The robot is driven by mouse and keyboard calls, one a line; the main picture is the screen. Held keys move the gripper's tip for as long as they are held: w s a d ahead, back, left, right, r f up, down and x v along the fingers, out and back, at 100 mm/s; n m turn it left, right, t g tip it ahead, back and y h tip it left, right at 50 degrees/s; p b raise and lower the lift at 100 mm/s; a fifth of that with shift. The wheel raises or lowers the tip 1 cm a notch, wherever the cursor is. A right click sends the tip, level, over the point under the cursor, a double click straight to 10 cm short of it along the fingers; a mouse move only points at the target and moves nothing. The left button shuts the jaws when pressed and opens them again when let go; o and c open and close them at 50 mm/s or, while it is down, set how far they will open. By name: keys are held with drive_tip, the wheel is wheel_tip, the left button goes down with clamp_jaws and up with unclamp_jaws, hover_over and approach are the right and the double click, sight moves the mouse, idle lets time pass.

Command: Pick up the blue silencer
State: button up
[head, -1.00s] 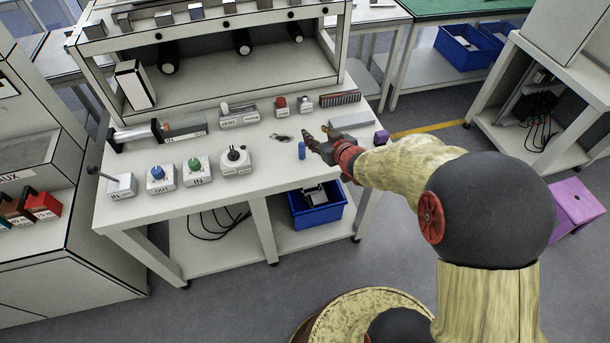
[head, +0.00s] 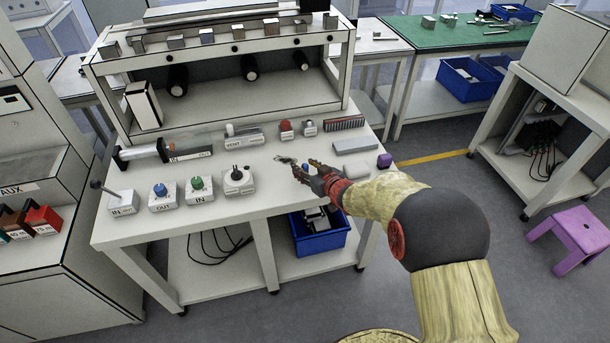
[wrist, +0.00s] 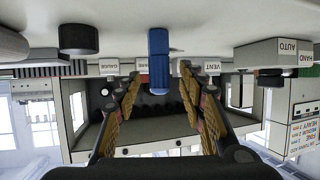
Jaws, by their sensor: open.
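The blue silencer (wrist: 158,62) is a small blue cylinder standing upright on the white bench. The wrist view shows it upside down, in the gap between my two fingers. In the head view only a bit of the silencer (head: 306,167) shows, mostly hidden by my gripper (head: 302,171). My gripper is open, with one finger on each side of the silencer in the wrist view (wrist: 160,82). I see no clear contact, and how deep the silencer sits between the fingers is hard to tell.
A dark small item (head: 286,160) lies just left of my gripper. A grey block (head: 355,145) and a purple cube (head: 384,160) are to the right. Labelled valve blocks with knobs (head: 239,181) stand to the left. A blue bin (head: 320,243) sits on the shelf below.

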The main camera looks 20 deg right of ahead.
drive_tip(key=c, duration=0.3)
drive_tip(key=c, duration=0.7)
drive_tip(key=shift+r, duration=0.1)
clamp_jaws()
